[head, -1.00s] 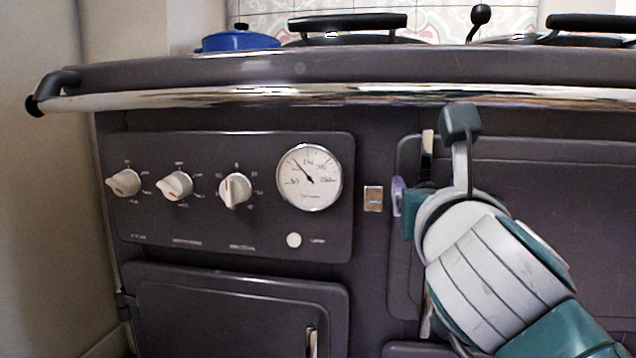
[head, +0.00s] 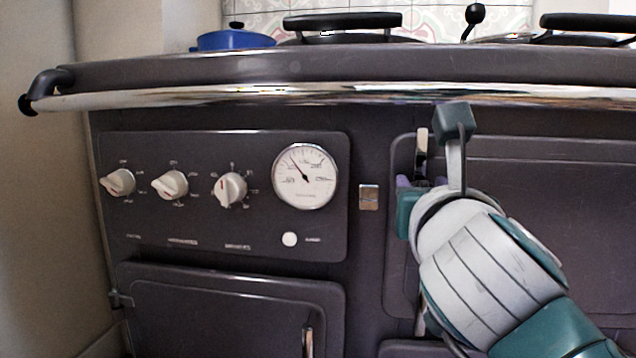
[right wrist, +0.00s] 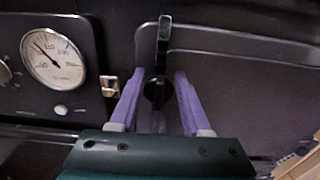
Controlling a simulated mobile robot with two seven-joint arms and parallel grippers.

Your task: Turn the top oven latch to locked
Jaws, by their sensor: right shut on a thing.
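The top oven latch (head: 421,150) is a slim, shiny upright lever at the left edge of the upper right oven door (head: 560,215). In the right wrist view the latch (right wrist: 163,40) points straight up from a round dark pivot. My right gripper (head: 414,184) is at the latch's lower part in the head view, its body hiding the area below. The metal catch plate (head: 369,197) sits left of the door, apart from the latch. My left gripper is out of view.
A control panel with white knobs (head: 170,185) and a round thermometer (head: 305,176) is left of the catch plate. A chrome rail (head: 300,94) runs across above the doors, close over my right arm. A blue pot (head: 235,39) stands on top.

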